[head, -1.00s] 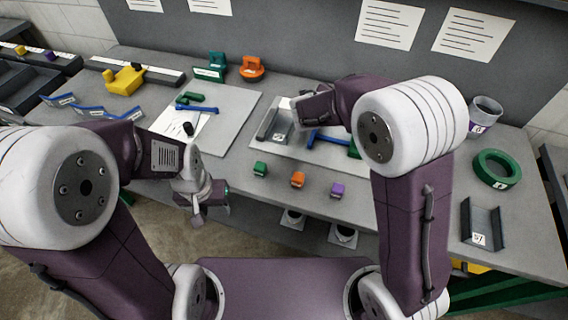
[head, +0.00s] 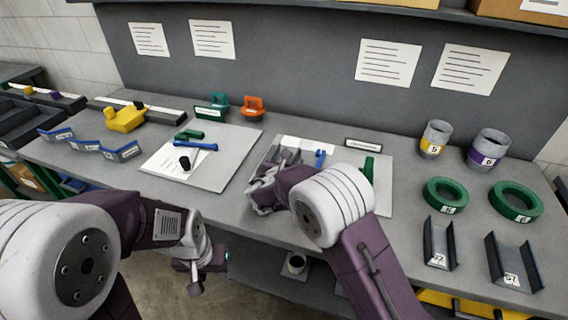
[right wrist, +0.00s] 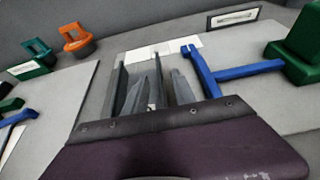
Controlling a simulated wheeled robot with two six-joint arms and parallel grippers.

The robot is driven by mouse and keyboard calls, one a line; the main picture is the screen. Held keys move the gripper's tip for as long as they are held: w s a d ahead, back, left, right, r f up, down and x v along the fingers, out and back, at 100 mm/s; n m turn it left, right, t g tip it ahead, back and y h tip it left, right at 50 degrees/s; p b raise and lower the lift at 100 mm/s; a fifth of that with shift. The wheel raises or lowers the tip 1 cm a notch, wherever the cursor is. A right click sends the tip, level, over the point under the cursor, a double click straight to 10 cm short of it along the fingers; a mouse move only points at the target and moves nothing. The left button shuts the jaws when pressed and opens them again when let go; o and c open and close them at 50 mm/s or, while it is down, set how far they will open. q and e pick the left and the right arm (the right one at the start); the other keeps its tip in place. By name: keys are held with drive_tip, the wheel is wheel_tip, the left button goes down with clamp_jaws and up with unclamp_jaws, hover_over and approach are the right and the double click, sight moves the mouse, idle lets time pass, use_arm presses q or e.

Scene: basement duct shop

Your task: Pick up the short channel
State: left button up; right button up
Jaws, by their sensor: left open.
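A grey channel (right wrist: 118,82) lies on the right-hand board, and its upright walls show in the right wrist view. In the head view my right gripper (head: 262,190) is at this channel and partly hides it. In the right wrist view my right gripper's fingers (right wrist: 160,88) look apart, with one channel wall between them; contact cannot be told. Two more grey channels, a smaller one (head: 440,243) and a larger one (head: 513,262), lie at the right end of the bench. My left gripper (head: 200,272) is open and empty in front of the bench, below its edge.
Beside the held-over channel lie a blue part (right wrist: 212,72) and a green block (right wrist: 300,45). Green rings (head: 446,194) and two cups (head: 488,149) stand at the right. The left board (head: 225,160) carries green, blue and black parts. Bare bench lies between the boards.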

sight(295, 158)
drive_tip(key=x, duration=0.3)
drive_tip(key=shift+w+f, duration=0.1)
drive_tip(key=shift+w, duration=0.2)
drive_tip(key=shift+s, duration=0.1)
clamp_jaws()
idle(1.0)
